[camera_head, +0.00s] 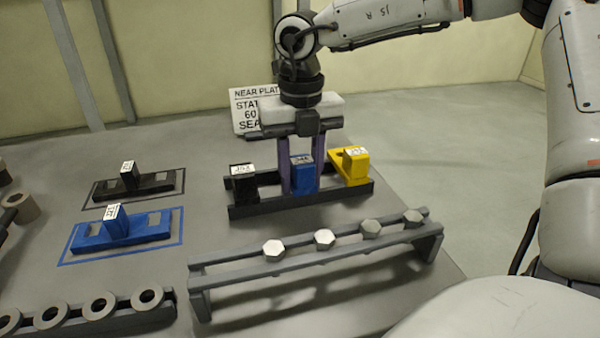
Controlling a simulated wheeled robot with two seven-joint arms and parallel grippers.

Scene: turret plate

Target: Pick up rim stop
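Three stops stand in a dark rack (285,207): a black one (243,182) at left, a blue one (302,176) in the middle and a yellow one (353,167) at right, each with a small white label on top. My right gripper (299,172) points down over the rack, its purple fingers on either side of the blue stop. I cannot tell whether the fingers press on it or stand slightly apart. The blue stop appears to be still in the rack. My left gripper is not in view.
A long rail (320,252) with several hex bolts stands in front of the rack. A blue piece (121,231) and a black piece (138,184) sit in outlined areas at left. Rings line a rail (120,314) at front left. A sign (250,110) stands behind.

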